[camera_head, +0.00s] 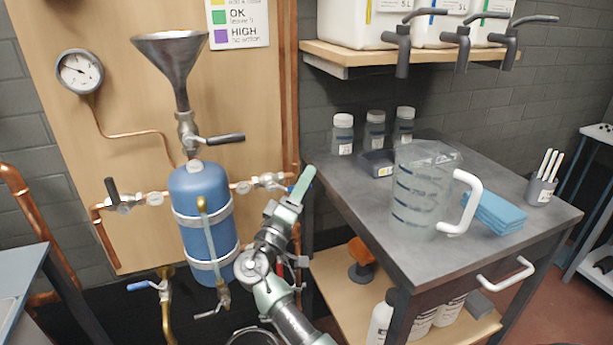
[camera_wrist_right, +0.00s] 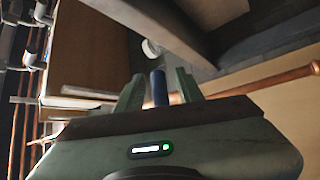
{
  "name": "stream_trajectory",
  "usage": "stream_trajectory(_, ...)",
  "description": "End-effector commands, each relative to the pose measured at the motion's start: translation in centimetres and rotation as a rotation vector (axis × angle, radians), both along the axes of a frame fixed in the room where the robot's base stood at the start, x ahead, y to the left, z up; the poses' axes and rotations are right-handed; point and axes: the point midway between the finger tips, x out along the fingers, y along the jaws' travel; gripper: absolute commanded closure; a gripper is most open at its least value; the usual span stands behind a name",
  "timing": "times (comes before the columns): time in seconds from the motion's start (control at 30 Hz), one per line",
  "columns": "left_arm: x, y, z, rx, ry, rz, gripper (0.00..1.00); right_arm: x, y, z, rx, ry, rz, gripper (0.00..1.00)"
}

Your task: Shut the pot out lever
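The blue pot (camera_head: 203,215) hangs on the wooden panel, with a valve on the pipe at each side. The right-side valve (camera_head: 265,181) has a blue lever, mostly hidden behind my right gripper (camera_head: 303,183) in the head view. I read this as the pot out lever, though no label shows. In the right wrist view, the blue lever (camera_wrist_right: 158,88) stands between the two fingers of my right gripper (camera_wrist_right: 160,85). The fingers are apart, with a narrow gap on each side of the lever. My left gripper is not in view.
A black-lever valve (camera_head: 112,193) is left of the pot, and a funnel (camera_head: 172,55) with another lever valve is above. A blue-lever valve (camera_head: 145,285) sits low left. The bench (camera_head: 350,190) with a clear jug (camera_head: 415,200) stands close on the right.

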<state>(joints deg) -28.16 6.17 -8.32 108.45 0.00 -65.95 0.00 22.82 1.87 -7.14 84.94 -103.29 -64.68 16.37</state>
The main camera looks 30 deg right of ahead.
Motion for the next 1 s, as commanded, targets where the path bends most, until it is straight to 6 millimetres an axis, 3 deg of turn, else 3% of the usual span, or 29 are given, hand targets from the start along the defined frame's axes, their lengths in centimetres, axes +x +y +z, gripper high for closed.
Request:
stream_trajectory(0.2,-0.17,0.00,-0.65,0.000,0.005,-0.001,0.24,0.69,-1.25,0.62,0.001,0.001,0.000,0.63)
stream_trajectory(0.43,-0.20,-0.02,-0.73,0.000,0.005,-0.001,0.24,0.73,-1.31,0.58,0.001,0.001,0.002,0.63)
stream_trajectory(0.57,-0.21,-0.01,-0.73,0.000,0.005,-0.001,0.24,0.73,-1.29,0.57,0.000,0.002,0.001,0.96)
stream_trajectory(0.6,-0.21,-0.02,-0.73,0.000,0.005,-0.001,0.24,0.73,-1.29,0.57,0.000,0.002,0.001,1.00)
stream_trajectory(1.0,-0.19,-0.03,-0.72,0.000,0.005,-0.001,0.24,0.73,-1.26,0.53,0.000,0.002,0.002,1.00)
